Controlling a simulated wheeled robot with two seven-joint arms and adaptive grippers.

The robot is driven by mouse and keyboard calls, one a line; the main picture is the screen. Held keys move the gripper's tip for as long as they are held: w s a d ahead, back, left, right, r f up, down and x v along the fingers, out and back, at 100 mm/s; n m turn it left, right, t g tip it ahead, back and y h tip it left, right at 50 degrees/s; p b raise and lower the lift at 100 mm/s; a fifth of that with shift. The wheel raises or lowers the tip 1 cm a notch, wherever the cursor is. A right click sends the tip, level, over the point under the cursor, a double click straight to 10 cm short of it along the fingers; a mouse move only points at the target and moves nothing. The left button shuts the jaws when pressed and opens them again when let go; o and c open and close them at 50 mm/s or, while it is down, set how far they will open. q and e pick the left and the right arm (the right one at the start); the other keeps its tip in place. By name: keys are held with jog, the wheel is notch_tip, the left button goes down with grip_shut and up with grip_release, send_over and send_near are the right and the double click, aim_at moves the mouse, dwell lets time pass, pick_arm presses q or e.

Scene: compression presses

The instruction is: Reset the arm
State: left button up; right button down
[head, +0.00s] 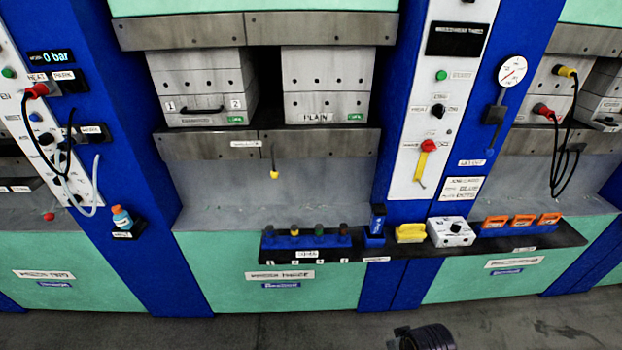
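A dark, rounded part of my own arm (428,338) shows at the bottom edge, right of centre, in front of the floor. It looks like part of my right arm or gripper, but it is cut off by the frame and no fingertips can be made out. It is apart from the presses and the ledge and holds nothing that I can see. My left gripper does not show. The middle press (262,145) has two grey mould blocks (202,88) between its plates.
A dark ledge (375,248) bears a blue holder (305,240), a yellow block (410,232), a white box with a knob (450,231) and orange-handled pieces (523,220). A small bottle (122,217) stands at left. The floor (540,325) is clear.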

jog(key=s+f+g, duration=0.1)
jog(key=s+f, duration=0.2)
jog(key=f, duration=1.1)
jog(key=s+f, duration=0.3)
jog(key=f, duration=1.2)
jog(key=s+d+f, duration=0.2)
jog(key=s+f, duration=0.6)
jog(key=s, duration=0.2)
jog(key=s+d+f+g, duration=0.1)
jog(key=s+d+f, duration=0.1)
jog(key=s+f, duration=0.6)
jog(key=shift+s+d, duration=0.2)
jog(key=shift+s, duration=1)
jog(key=shift+f, duration=0.1)
